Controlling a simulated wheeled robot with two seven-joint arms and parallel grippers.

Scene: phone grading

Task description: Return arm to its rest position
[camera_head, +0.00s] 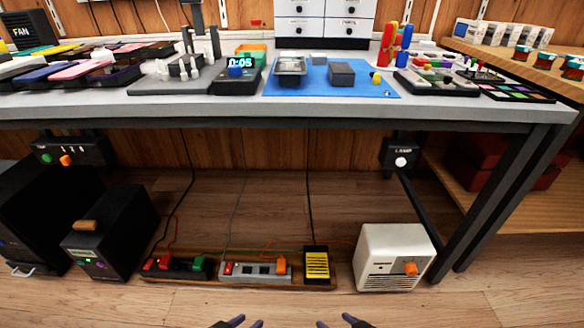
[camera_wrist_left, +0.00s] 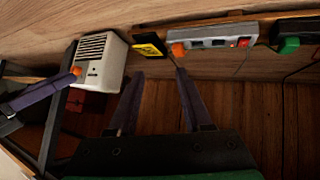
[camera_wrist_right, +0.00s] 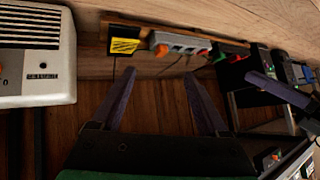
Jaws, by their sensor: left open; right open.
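My left gripper (camera_head: 238,322) shows at the bottom edge of the head view, left of the middle, with only its fingertips visible. My right gripper (camera_head: 335,322) shows at the same edge, a little to the right. Both are below and in front of the workbench (camera_head: 300,112), apart from each other. In the left wrist view the left gripper's fingers (camera_wrist_left: 158,88) are spread with nothing between them. In the right wrist view the right gripper's fingers (camera_wrist_right: 158,88) are also spread and empty. The rest of both arms is hidden in the head view.
A white heater-like box (camera_head: 393,258), a yellow-and-black block (camera_head: 317,266), power strips (camera_head: 255,268) and a black box (camera_head: 112,235) sit on the floor under the bench. A blue mat (camera_head: 350,88) and phones (camera_head: 80,70) lie on top. The floor in front is clear.

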